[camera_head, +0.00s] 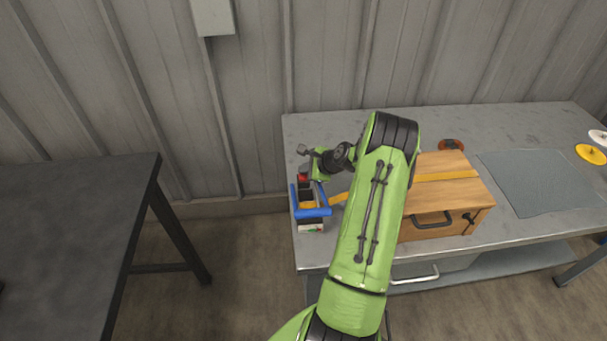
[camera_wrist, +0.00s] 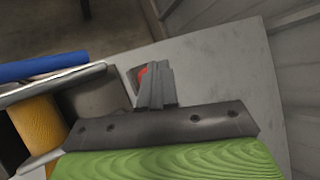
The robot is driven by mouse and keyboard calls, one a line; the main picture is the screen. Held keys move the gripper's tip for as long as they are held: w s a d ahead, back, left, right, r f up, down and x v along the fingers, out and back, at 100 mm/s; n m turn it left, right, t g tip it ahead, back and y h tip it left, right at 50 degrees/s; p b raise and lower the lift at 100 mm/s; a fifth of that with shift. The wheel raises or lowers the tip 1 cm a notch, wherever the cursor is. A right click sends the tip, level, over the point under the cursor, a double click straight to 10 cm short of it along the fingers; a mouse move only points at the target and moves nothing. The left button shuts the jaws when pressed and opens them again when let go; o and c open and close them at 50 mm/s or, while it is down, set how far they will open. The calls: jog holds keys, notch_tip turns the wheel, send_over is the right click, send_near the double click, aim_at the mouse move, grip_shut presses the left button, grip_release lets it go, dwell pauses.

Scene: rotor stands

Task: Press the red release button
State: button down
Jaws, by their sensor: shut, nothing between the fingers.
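The red release button (camera_head: 304,177) shows as a small red patch at the back end of a dark device with a blue handle (camera_head: 311,212) at the left end of the metal table. In the wrist view a sliver of the red button (camera_wrist: 142,76) shows just left of my fingertips, which hide the rest of it. My gripper (camera_head: 306,152) is over that end of the device; in the wrist view its fingers (camera_wrist: 156,72) are together and empty. I cannot tell whether the fingertips touch the button.
A wooden box (camera_head: 448,197) with a dark handle stands right of my arm. A grey mat (camera_head: 528,182) and white and yellow discs (camera_head: 590,154) lie farther right. A dark table (camera_head: 65,225) stands apart at the left. The wall rises behind.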

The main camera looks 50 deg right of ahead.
aim_at(304, 177)
jog(key=shift+w+a+f, duration=0.1)
jog(key=shift+a, duration=0.2)
notch_tip(304, 177, up, 6)
jog(key=p, duration=0.4)
jog(key=shift+d+f, duration=0.1)
jog(key=shift+f, duration=0.15)
jog(key=shift+f, duration=0.1)
